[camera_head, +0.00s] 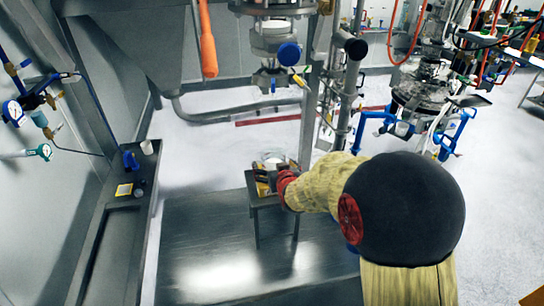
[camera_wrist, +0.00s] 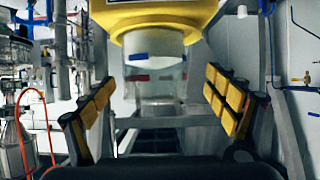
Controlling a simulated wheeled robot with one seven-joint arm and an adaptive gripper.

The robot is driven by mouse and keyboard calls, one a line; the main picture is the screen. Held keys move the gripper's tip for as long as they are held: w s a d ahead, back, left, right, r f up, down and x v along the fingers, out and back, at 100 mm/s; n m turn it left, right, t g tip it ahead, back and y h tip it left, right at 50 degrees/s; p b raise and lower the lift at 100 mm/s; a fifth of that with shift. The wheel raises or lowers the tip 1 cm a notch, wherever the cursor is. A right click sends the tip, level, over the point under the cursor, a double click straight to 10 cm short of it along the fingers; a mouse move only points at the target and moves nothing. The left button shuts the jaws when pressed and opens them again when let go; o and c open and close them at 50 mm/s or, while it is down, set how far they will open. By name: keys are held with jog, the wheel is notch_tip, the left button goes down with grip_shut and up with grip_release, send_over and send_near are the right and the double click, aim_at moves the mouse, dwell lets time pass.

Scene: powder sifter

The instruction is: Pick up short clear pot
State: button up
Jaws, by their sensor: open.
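The short clear pot (camera_wrist: 162,84) stands in the middle of the wrist view, see-through, with a blue mark and a red mark showing at its left. In the head view a pale, clear round thing (camera_head: 272,160), which looks like the same pot, is on a small metal stand (camera_head: 266,201), partly hidden by my gripper. My gripper (camera_head: 267,181) is at the stand. In the wrist view my gripper (camera_wrist: 160,108) is open, its yellow-padded fingers on either side of the pot with gaps between. I cannot tell how far ahead the pot is.
A metal bench (camera_head: 117,225) with small items runs along the left.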

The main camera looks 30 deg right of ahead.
aim_at(270, 159)
jog(key=shift+w+d, duration=0.2)
jog(key=shift+d, duration=0.1)
jog(key=shift+w+d+f, duration=0.25)
jog(key=shift+w, duration=0.2)
jog(key=shift+a+p+x, duration=0.2)
jog(key=shift+p+x, duration=0.85)
jog(key=shift+x, duration=2.35)
jog(key=shift+f, duration=0.1)
jog(key=shift+c, duration=1)
jog(key=c, duration=1.1)
jog(key=shift+c, duration=0.9)
jog(key=shift+c, duration=0.6)
